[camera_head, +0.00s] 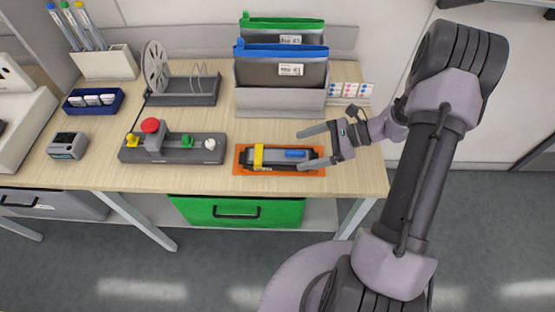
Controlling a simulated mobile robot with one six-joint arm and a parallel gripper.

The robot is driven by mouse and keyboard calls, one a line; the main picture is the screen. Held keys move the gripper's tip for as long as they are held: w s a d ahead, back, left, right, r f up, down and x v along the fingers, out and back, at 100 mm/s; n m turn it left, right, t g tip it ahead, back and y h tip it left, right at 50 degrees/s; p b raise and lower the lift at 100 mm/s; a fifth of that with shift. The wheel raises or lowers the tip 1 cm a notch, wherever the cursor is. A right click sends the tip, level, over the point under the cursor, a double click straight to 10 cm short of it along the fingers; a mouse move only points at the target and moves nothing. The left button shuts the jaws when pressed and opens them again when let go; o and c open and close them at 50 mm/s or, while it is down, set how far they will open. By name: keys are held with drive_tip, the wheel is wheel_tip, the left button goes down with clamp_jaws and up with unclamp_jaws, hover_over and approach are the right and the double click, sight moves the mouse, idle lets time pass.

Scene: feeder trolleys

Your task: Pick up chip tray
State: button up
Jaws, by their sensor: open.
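A dark grey, long tray-like object (277,156), which I take to be the chip tray, lies flat on an orange mat (241,169) near the table's front edge. It has a yellow band toward its left end and a blue part on top toward the right. My gripper (303,149) is open at its right end, pointing left. One finger is on the far side of the object's right end and the other on the near side. I cannot tell whether either finger touches it.
A grey holder (281,102) with green- and blue-topped pouches stands behind the mat. A green drawer (236,210) sits below the table.

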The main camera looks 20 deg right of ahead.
sight(284, 156)
drive_tip(key=x, duration=0.2)
drive_tip(key=b+x, duration=0.1)
drive_tip(key=x, duration=0.1)
drive_tip(key=b+x, duration=0.1)
drive_tip(key=x, duration=0.2)
drive_tip(key=shift+s+a+r, duration=0.25)
drive_tip(key=shift+a, duration=0.1)
drive_tip(key=shift+d+r, duration=0.1)
drive_tip(key=shift+c, duration=0.2)
drive_tip(key=c, duration=1.6)
drive_tip(key=shift+o, duration=0.2)
